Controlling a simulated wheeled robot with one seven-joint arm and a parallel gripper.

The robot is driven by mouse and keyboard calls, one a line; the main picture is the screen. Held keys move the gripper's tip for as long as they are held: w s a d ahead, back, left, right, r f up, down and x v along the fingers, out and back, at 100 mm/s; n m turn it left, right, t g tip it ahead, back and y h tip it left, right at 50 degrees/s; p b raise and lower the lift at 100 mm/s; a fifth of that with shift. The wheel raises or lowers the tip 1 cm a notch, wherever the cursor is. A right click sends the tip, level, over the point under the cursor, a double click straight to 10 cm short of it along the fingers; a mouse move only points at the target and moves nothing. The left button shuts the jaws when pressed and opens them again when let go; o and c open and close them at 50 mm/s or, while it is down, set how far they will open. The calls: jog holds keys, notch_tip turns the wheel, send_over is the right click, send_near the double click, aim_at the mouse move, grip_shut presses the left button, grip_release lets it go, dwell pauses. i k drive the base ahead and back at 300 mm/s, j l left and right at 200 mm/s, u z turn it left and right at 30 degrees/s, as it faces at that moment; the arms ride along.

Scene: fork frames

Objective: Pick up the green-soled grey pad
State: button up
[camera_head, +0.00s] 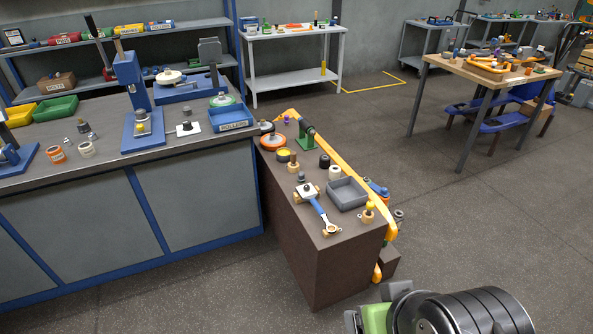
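A round disc with a green lower rim and a pale grey top (222,100) sits on the workbench, at the rear edge of a blue box marked ROLLERS. It best matches the green-soled grey pad, but its underside is hidden and I cannot be sure. My arm shows at the bottom right as a black ribbed cylinder with a green and grey part beside it. It is far from the disc. The picture does not clearly show my gripper's fingertips or anything held in them.
The blue ROLLERS box (231,118) stands in front of the disc, and a blue press (142,115) to its left. A brown block (325,262) with a grey tray (347,193), a hammer-like tool and discs adjoins the bench. Open floor lies right, before a wooden table (452,66).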

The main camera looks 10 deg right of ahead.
aim_at(301, 179)
jog(key=i+j, duration=0.45)
jog(key=i, duration=0.3)
jog(key=i+j+z, duration=0.1)
jog(key=i+j, duration=0.4)
jog(key=i, duration=0.2)
jog(key=i+j+z, duration=0.1)
jog(key=i+j, duration=0.4)
jog(key=i, duration=0.25)
jog(key=i+j, duration=0.6)
jog(key=i+z, duration=0.05)
jog(key=i, duration=0.05)
